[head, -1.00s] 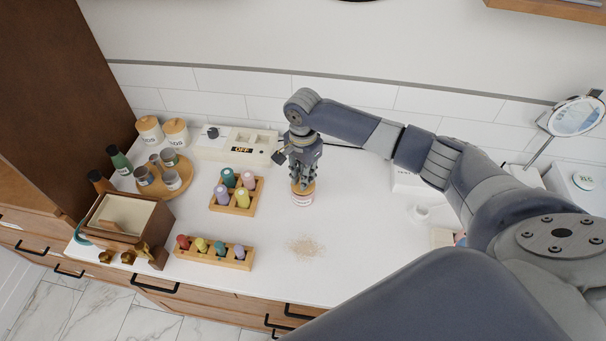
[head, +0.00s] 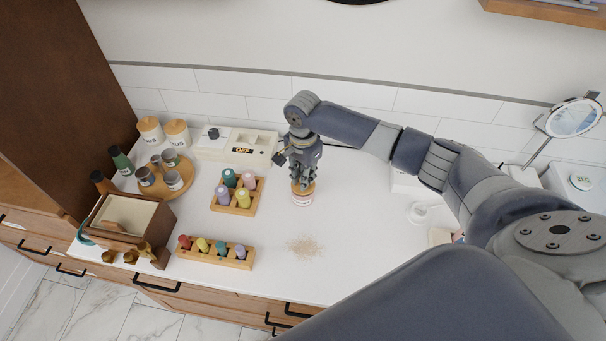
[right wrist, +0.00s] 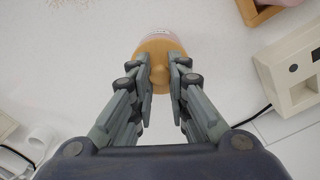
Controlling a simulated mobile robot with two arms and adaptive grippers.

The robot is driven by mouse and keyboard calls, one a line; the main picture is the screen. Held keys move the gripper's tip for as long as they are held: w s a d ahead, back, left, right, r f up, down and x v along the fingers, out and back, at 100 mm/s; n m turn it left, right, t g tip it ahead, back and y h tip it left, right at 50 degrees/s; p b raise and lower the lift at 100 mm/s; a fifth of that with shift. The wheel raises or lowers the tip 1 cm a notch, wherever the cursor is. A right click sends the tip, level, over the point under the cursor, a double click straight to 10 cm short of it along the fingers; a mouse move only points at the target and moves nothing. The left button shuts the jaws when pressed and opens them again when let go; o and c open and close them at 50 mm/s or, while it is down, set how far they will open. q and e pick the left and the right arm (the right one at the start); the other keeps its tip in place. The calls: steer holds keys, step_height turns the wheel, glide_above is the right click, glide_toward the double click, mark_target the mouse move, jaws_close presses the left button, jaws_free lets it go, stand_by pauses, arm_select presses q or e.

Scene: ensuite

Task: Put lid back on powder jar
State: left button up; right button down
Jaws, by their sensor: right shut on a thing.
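The powder jar (head: 303,201) is a small white jar with a label, standing upright on the white counter. Its wooden lid (head: 303,187) is at the jar's top, between the fingers of my right gripper (head: 302,180). In the right wrist view the round tan lid (right wrist: 160,54) with its knob shows between the two fingertips (right wrist: 161,75), which are shut on it. The jar (right wrist: 168,36) shows just past the lid's edge. I cannot tell whether the lid is fully seated. My left gripper is not in view.
Spilled powder (head: 305,247) lies in front of the jar. Wooden racks of coloured bottles (head: 237,205) (head: 214,255) stand to the left, with a round tray of cups (head: 182,186) and a wooden box (head: 103,225).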

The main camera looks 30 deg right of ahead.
steer(key=shift+p, duration=0.6)
stand_by(0.5)
steer(key=shift+f+p, duration=0.2)
steer(key=shift+p, duration=0.25)
stand_by(0.8)
steer(key=shift+p, duration=0.5)
stand_by(0.4)
stand_by(0.3)
steer(key=c, duration=1.5)
jaws_free()
steer(key=shift+o, duration=0.2)
steer(key=o, duration=0.5)
